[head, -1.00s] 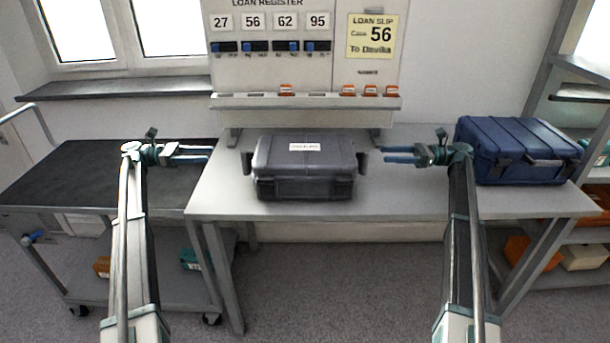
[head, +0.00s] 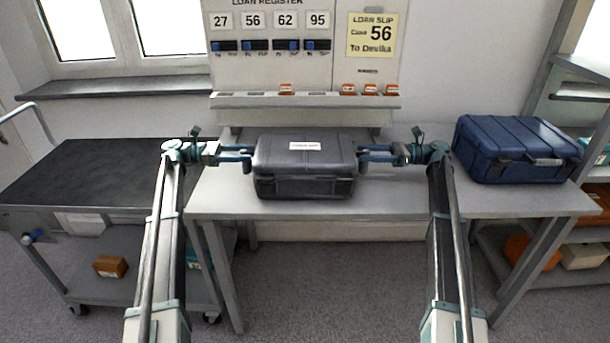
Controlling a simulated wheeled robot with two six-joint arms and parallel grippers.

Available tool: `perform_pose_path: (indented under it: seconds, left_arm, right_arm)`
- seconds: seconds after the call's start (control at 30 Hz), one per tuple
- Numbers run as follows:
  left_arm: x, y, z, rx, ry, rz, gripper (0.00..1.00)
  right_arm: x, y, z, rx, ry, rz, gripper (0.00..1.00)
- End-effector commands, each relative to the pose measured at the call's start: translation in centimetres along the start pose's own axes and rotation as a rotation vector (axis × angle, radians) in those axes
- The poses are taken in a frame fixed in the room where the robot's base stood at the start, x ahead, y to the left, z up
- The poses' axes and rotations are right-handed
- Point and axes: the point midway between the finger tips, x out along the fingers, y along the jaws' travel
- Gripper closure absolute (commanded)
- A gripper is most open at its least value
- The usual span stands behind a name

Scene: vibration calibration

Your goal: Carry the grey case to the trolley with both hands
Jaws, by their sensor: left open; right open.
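The grey case (head: 304,168) sits closed on the table (head: 420,199), with a white label on its lid. My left gripper (head: 248,158) is open at the case's left end. My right gripper (head: 362,158) is open at its right end. The fingers of both reach the case's end handles, which they largely hide; I cannot tell whether they touch. The trolley (head: 80,172) has a bare dark top and stands left of the table.
A blue case (head: 515,150) sits on the table's right end. A register board (head: 305,50) with a yellow loan slip (head: 371,36) stands behind the grey case. A shelf rack (head: 545,85) is at the right. The trolley's lower shelf holds an orange box (head: 110,266).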

Motion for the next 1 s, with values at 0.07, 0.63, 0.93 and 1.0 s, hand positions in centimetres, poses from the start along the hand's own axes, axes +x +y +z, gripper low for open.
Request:
perform_pose_path:
  seconds: [0.07, 0.63, 0.93, 1.0]
  left_arm:
    - [0.23, -0.02, 0.00, 0.000, 0.000, 0.000, 0.41]
    - [0.29, 0.00, 0.00, 0.000, 0.000, 0.000, 0.90]
    - [0.28, 0.00, 0.00, 0.000, 0.000, 0.000, 1.00]
    - [0.27, 0.00, 0.00, 0.000, 0.000, 0.000, 1.00]
  right_arm:
    - [0.13, 0.01, 0.00, 0.000, 0.000, 0.000, 0.41]
    - [0.15, -0.01, 0.00, 0.000, 0.000, 0.000, 0.90]
    - [0.15, -0.01, 0.00, 0.000, 0.000, 0.000, 1.00]
    - [0.14, -0.01, 0.00, 0.000, 0.000, 0.000, 1.00]
